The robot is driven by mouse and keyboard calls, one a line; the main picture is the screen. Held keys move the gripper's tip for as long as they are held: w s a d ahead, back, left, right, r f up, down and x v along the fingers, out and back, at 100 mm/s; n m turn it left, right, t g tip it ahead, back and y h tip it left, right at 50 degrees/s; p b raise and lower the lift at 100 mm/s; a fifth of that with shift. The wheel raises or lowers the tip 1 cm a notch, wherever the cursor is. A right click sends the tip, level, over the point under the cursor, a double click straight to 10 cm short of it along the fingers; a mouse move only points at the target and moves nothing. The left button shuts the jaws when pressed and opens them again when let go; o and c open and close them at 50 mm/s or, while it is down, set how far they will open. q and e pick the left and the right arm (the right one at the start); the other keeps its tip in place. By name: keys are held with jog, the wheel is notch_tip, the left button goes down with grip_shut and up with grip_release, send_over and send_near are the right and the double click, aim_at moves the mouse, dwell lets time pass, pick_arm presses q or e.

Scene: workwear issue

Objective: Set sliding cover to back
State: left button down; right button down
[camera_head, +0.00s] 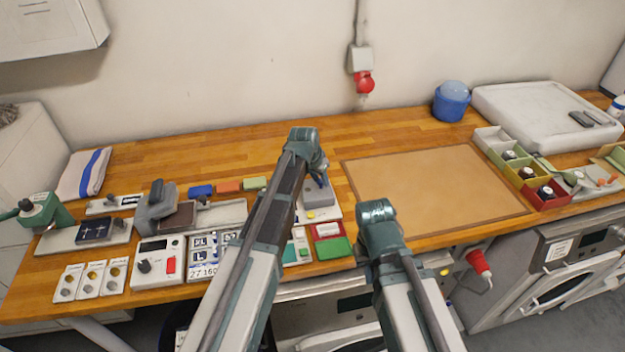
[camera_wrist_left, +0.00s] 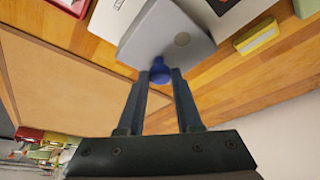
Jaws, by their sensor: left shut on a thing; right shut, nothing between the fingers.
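The grey sliding cover (camera_head: 319,198) sits on a pale base plate (camera_head: 331,214), just right of my left arm in the head view. In the left wrist view the cover (camera_wrist_left: 165,38) is a grey block with a round spot on top and a blue knob (camera_wrist_left: 160,73) at one end. My left gripper (camera_wrist_left: 160,82) is shut on this knob. The pale base shows on both sides of the cover, with a dark area on one side. My left arm hides part of the unit in the head view. My right arm shows, but its fingers do not.
Red and green blocks (camera_head: 332,246) lie just in front of the unit. Blue, orange and green blocks (camera_head: 228,186) lie left of my left arm. A brown mat (camera_head: 430,190) lies bare to the right. Several devices crowd the left of the bench.

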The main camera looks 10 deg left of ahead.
pick_arm(q)
jog(key=shift+w+d, duration=0.1)
jog(key=shift+d, duration=0.1)
jog(key=c, duration=0.6)
grip_release()
jog(key=shift+d, duration=0.1)
jog(key=shift+p+v, duration=0.75)
jog(key=p+v, duration=1.1)
jog(key=v, duration=0.1)
